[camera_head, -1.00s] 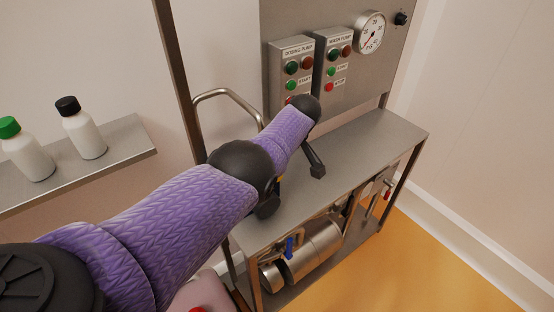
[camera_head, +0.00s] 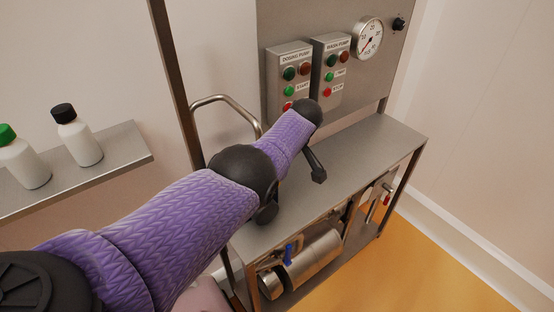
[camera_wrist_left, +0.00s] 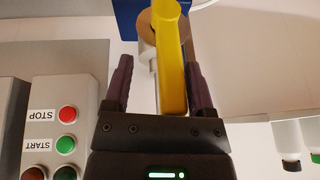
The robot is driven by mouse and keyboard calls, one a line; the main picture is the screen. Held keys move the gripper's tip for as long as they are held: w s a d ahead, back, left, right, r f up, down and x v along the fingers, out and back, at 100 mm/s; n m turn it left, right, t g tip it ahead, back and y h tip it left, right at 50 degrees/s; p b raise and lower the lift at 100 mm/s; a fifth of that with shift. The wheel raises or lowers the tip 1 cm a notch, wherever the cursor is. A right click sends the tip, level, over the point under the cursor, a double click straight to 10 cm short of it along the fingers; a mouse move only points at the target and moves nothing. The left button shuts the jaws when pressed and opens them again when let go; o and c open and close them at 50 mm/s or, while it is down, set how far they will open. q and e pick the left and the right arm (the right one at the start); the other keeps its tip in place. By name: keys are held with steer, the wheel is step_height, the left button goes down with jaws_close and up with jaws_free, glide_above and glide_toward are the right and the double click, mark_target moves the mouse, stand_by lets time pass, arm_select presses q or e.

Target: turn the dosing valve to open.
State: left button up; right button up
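A yellow lever handle (camera_wrist_left: 172,65), which looks like the dosing valve's, shows in the left wrist view. It runs down from the top into the space between the fingers of my left gripper (camera_wrist_left: 159,72). The fingers stand apart on either side of it. A clear gap shows on the handle's left; it is close to the right finger, and I cannot tell whether they touch. A round brownish part and a pale pipe lie behind the handle. My right gripper is in neither view.
The dosing pump box (camera_head: 290,75) and wash pump box (camera_head: 332,68) are on the back panel with a gauge (camera_head: 369,37). A steel bench (camera_head: 370,150) stands below. A bent metal rail (camera_head: 228,98) is beside my arm. Bottles (camera_head: 80,138) stand on the left shelf (camera_head: 125,146).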

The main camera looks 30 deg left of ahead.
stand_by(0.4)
arm_select(q)
steer(key=shift+r+p, duration=0.25)
steer(key=shift+p, duration=0.05)
steer(key=p+v, duration=0.4)
steer(key=v, duration=0.5)
